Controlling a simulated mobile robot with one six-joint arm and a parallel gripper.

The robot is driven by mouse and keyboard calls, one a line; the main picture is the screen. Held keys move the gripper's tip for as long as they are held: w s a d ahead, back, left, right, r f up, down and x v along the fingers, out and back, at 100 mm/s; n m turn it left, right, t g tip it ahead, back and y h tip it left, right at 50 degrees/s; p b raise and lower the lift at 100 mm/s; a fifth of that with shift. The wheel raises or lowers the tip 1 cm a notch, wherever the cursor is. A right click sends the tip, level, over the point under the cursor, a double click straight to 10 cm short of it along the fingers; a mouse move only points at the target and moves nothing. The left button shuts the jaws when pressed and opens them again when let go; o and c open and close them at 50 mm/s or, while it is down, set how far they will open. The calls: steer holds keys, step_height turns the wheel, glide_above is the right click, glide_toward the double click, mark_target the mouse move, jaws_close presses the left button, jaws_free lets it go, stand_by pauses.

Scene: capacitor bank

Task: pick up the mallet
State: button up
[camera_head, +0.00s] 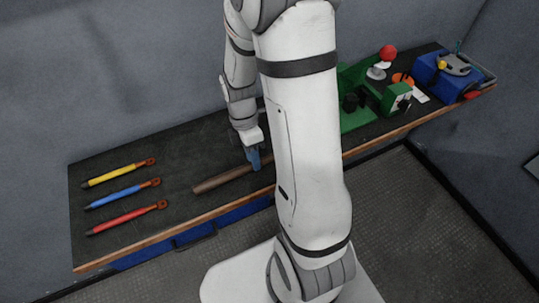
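The mallet (222,180) lies on the dark bench top near its front middle. Its brown handle points left, and its right end is hidden behind my arm. My gripper (254,163) points down at the right part of the visible handle, with blue fingertips at or just over it. I cannot tell whether the fingers touch the handle or are closed around it, as they are small and seen from the side.
The bench (165,148) stands against a grey wall. Yellow (112,175), blue (120,194) and red (125,218) tools lie at its left. A green machine (390,98) and a blue box (450,78) stand at the right. My arm hides the bench's middle.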

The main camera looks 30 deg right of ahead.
steer(key=shift+s+f, duration=0.2)
steer(key=shift+f, duration=0.35)
steer(key=shift+c, duration=0.5)
jaws_close()
